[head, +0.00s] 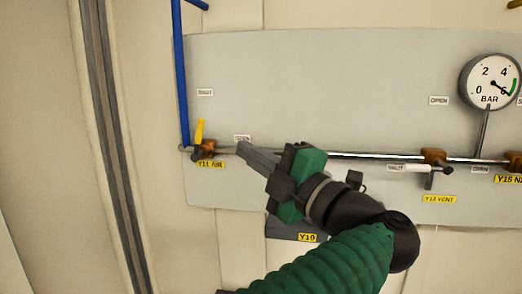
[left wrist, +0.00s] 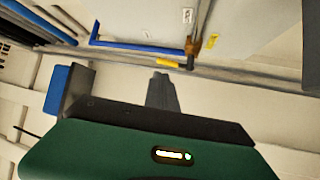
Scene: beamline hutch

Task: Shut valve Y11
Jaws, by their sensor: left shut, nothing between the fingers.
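Valve Y11 (head: 207,148) is a brass body at the left end of the horizontal pipe, above a yellow "Y11 AIR" label (head: 210,164). Its yellow handle (head: 199,132) points up, leaning slightly right, towards the white "SHUT" label (head: 205,92). The "OPEN" label (head: 243,138) is partly covered by my left gripper (head: 242,148). That gripper is shut and empty, its tips just right of the valve and apart from the handle. The left wrist view shows the valve body (left wrist: 193,46) and yellow handle (left wrist: 168,63) beyond the shut fingers (left wrist: 162,85). My right gripper is out of view.
A blue pipe (head: 181,75) rises beside the handle on the left. Valve Y12 (head: 434,157), a pressure gauge (head: 489,82) and valve Y15 (head: 514,161) sit to the right. The grey panel above the gripper is clear.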

